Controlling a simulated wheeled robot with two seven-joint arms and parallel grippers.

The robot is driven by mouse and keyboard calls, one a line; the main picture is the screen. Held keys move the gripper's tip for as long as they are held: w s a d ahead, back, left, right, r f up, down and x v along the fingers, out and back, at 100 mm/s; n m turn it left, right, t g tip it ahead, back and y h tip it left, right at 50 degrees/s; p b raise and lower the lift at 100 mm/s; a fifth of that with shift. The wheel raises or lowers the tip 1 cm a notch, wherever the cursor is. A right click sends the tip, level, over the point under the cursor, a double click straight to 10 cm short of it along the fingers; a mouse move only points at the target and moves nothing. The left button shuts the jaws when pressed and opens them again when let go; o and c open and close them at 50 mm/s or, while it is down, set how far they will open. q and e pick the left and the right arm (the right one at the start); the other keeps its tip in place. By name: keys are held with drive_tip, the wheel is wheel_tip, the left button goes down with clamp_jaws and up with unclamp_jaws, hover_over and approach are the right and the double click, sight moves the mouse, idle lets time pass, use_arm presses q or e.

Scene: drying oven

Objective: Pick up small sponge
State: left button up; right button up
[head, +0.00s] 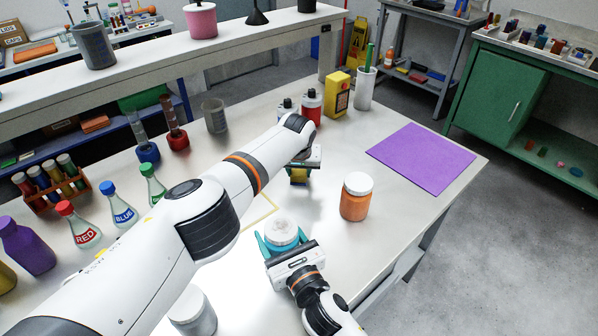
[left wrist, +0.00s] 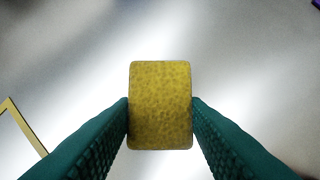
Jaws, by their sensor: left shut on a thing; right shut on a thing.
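The small sponge (left wrist: 160,105) is a yellow, pitted block, upright in the middle of the left wrist view. The teal fingers of my left gripper (left wrist: 160,118) press on its two sides. In the head view my left gripper (head: 299,178) is over the middle of the table, with a bit of yellow showing below it. I cannot tell whether the sponge touches the table. My right gripper (head: 281,243) is shut on a round jar with a white lid (head: 282,232) nearer the front.
An orange jar (head: 354,200) with a white lid stands to the right of both grippers. A purple mat (head: 422,158) lies at the table's right end. Red, blue and green flasks (head: 120,207) stand at left. A yellow frame outline (head: 262,212) lies partly behind my left arm.

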sight(299, 172)
use_arm(q)
wheel_tip(299, 172, up, 10)
drive_tip(key=s+a+r+m+g+h, duration=0.1)
drive_tip(key=s+r+m+g+h, duration=0.15)
drive_tip(key=s+r+m, duration=0.55)
drive_tip(key=s+a+m+g+h, duration=0.2)
drive_tip(key=s+a+m+g, duration=0.15)
drive_tip(key=s+m, duration=0.85)
drive_tip(key=shift+s+a+f+n+t+y, duration=0.15)
drive_tip(key=shift+s+f+n, duration=0.15)
drive_tip(key=shift+f, duration=0.65)
drive_tip(key=shift+s+a+f+n+t, duration=0.1)
drive_tip(key=shift+s+f+n, duration=0.2)
drive_tip(key=shift+f, duration=0.6)
drive_tip(key=shift+s+a+f+n+t+y, duration=0.15)
drive_tip(key=shift+f+n, duration=0.25)
drive_tip(key=shift+f, duration=0.55)
drive_tip(key=shift+f, duration=1)
drive_tip(key=shift+s+a, duration=0.5)
drive_tip(key=shift+a, duration=0.25)
drive_tip(key=shift+s+a, duration=0.5)
drive_tip(key=shift+a, duration=0.25)
drive_tip(key=shift+s, duration=0.1)
drive_tip(key=shift+w+d, duration=0.55)
drive_tip(key=shift+d, duration=0.2)
drive_tip(key=shift+w+d, duration=0.5)
drive_tip(key=shift+d, duration=0.25)
